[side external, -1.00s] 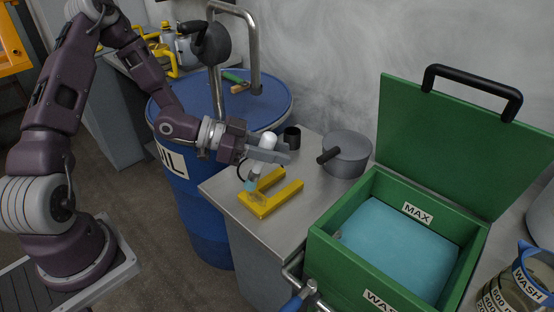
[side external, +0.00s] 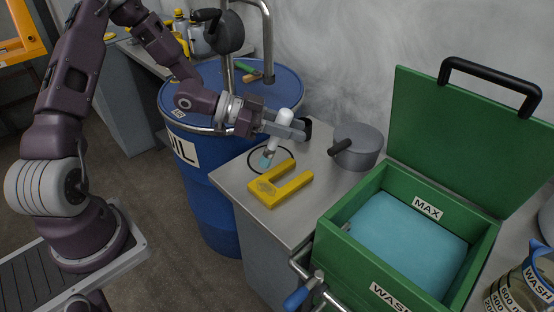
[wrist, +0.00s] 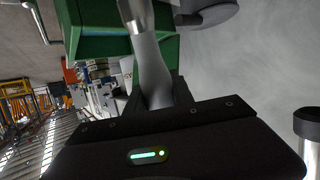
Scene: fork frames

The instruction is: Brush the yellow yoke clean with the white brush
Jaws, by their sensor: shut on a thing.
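The yellow yoke (side external: 290,188) lies flat on the steel bench, a U shape with its opening to the right. A dull brownish patch (side external: 264,187) shows on its left part. My gripper (side external: 287,129) is shut on the white brush (side external: 284,117), whose pale rounded handle end points up. Its teal head (side external: 266,160) points down, just beyond the yoke's far left edge. I cannot tell whether the bristles touch anything. In the wrist view the gripper body fills the bottom, and neither the yoke nor the brush head can be made out.
A grey pot (side external: 359,148) with a black handle stands right of the gripper. A black cup (side external: 306,128) is partly hidden behind the fingers. A green wash box (side external: 334,215) with its lid up stands at right. A blue drum (side external: 205,215) is at left.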

